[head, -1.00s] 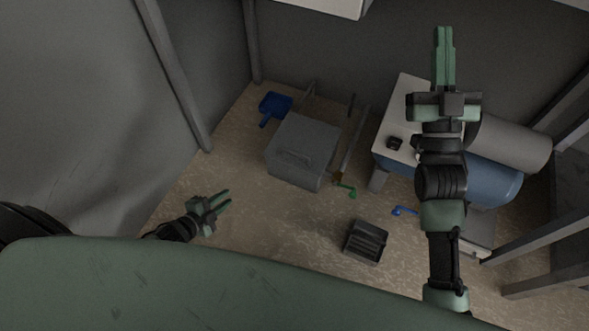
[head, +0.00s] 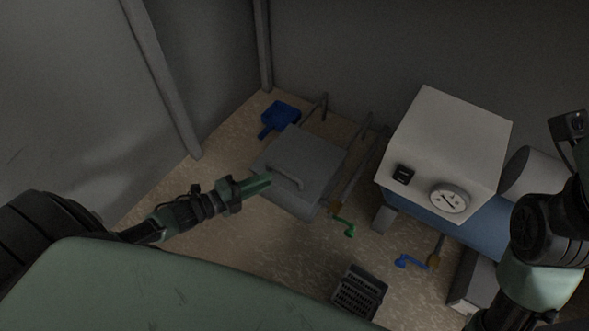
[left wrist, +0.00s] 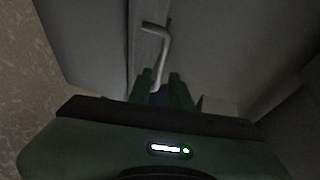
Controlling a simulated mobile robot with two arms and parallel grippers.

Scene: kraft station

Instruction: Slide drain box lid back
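The drain box (head: 297,205) is a grey box on the floor in the middle of the head view. Its flat grey lid (head: 318,153) has a bar handle (head: 287,177) near the left side. My left gripper (head: 268,180) is at the left end of this handle. In the left wrist view, the two green fingers (left wrist: 162,92) stand apart, and the bent handle (left wrist: 160,50) runs down to the gap between them. I cannot tell whether they touch it. My right arm shows at the right edge, with its fingers out of sight.
A blue dustpan (head: 280,116) lies behind the box. Two grey rails (head: 357,160) run beside it, near a green valve handle (head: 345,228). A white gauge box (head: 450,135) on a blue tank stands to the right. A dark grate (head: 360,291) is in front. A blue handle (head: 410,261) is near the tank.

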